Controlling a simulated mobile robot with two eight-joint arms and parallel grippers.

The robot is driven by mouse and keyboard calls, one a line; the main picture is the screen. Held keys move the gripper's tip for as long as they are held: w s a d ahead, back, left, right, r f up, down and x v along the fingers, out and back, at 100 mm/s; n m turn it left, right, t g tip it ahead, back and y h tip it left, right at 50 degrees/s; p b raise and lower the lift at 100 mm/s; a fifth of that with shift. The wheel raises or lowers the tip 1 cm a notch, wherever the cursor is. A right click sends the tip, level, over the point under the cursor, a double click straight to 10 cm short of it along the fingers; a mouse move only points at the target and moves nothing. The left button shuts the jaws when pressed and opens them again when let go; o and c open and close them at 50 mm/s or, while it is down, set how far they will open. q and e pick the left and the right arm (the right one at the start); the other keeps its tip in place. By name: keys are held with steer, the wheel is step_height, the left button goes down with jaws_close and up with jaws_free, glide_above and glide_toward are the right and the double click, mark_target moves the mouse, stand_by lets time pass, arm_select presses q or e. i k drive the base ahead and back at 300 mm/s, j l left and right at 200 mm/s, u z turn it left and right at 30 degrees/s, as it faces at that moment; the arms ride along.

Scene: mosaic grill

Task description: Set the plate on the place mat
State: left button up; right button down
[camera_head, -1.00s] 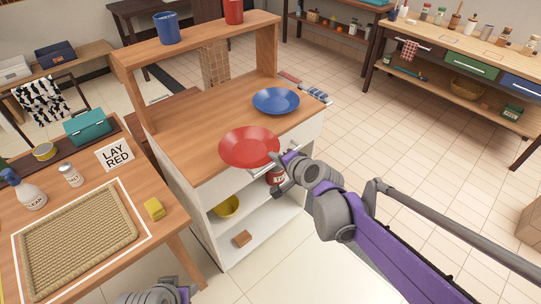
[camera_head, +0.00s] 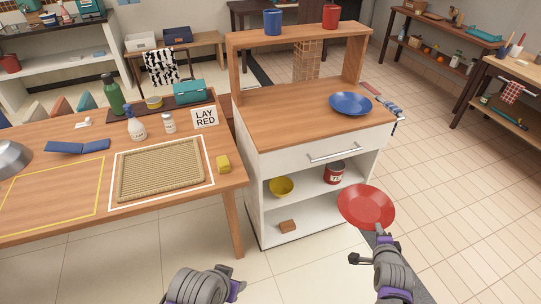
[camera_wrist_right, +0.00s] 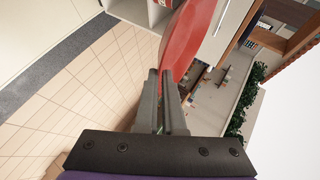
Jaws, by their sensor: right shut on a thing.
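The red plate (camera_head: 366,206) is held out in the air in front of the cabinet's right side. My right gripper (camera_head: 379,232) is shut on its near rim; in the right wrist view the fingers (camera_wrist_right: 166,100) pinch the red plate (camera_wrist_right: 187,42), seen nearly edge-on. The woven tan place mat (camera_head: 160,170) lies bare on the wooden table at left, inside a white outline.
A yellow sponge (camera_head: 223,164) lies right of the mat. A blue plate (camera_head: 351,103) is on the cabinet top. Floor shows between table and cabinet.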

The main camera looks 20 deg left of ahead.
mark_target(171, 165)
steer(key=k+j+u, duration=0.1)
steer(key=k+u, duration=0.3)
steer(key=k, duration=0.15)
steer(key=i+u, duration=0.15)
steer(key=u, duration=1.2)
steer(key=i+l, duration=1.05)
steer(key=i+j+u, duration=0.05)
steer(key=i, duration=0.1)
